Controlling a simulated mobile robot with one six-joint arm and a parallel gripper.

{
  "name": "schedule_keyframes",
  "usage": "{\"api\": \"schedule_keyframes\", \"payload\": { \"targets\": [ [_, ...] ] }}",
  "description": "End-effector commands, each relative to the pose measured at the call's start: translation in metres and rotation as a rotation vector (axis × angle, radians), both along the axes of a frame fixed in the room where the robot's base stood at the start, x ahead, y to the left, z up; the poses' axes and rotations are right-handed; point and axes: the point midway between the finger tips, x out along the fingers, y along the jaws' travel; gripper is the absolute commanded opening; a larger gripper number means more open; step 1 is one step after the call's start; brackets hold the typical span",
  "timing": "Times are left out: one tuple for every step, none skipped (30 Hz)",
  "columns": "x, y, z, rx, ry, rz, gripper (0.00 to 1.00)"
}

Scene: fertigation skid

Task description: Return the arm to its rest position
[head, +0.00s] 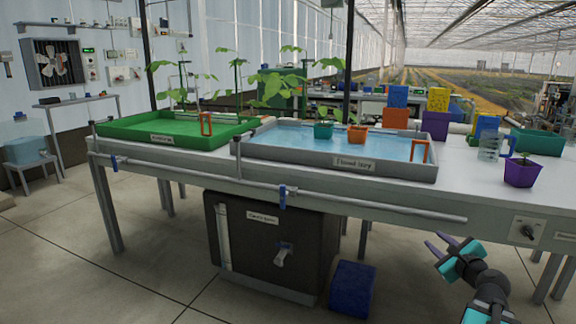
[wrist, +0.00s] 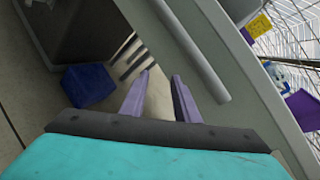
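My gripper (head: 440,242) shows at the lower right of the head view, in front of the bench's near edge and below its top. Its two purple fingers also show in the wrist view (wrist: 160,80). They are apart with nothing held between them. Most of my arm runs out of the lower right corner of the head view.
The bench carries a green tray (head: 130,137), a grey flood tray (head: 300,167) with two pots, a purple pot (head: 520,173) and a clear jug (head: 489,146). A pipe (head: 380,207) runs along its front. Below are a dark tank (head: 310,245) and a blue box (head: 352,288).

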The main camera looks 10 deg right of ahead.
Motion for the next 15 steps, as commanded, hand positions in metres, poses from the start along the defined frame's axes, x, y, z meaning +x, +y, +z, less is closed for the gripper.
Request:
{"api": "schedule_keyframes", "payload": {
  "targets": [
    [0.011, 0.015, 0.001, 0.011, 0.019, 0.026, 0.28],
    [0.016, 0.022, -0.002, 0.015, 0.029, 0.039, 0.28],
    [0.023, 0.033, -0.007, 0.021, 0.044, 0.058, 0.28],
    [0.028, 0.041, -0.011, 0.025, 0.056, 0.072, 0.28],
    [0.033, 0.050, -0.015, 0.028, 0.068, 0.088, 0.28],
    [0.039, 0.061, -0.020, 0.033, 0.084, 0.107, 0.28],
    [0.043, 0.070, -0.024, 0.035, 0.097, 0.122, 0.28],
    [0.047, 0.078, -0.028, 0.036, 0.110, 0.136, 0.28],
    [0.052, 0.090, -0.033, 0.038, 0.127, 0.158, 0.28],
    [0.056, 0.099, -0.037, 0.038, 0.141, 0.174, 0.28],
    [0.059, 0.108, -0.041, 0.038, 0.154, 0.190, 0.28],
    [0.063, 0.120, -0.047, 0.038, 0.174, 0.212, 0.28],
    [0.066, 0.130, -0.051, 0.037, 0.188, 0.230, 0.28],
    [0.068, 0.140, -0.055, 0.036, 0.202, 0.246, 0.28],
    [0.071, 0.152, -0.061, 0.033, 0.222, 0.269, 0.28]
  ]
}}
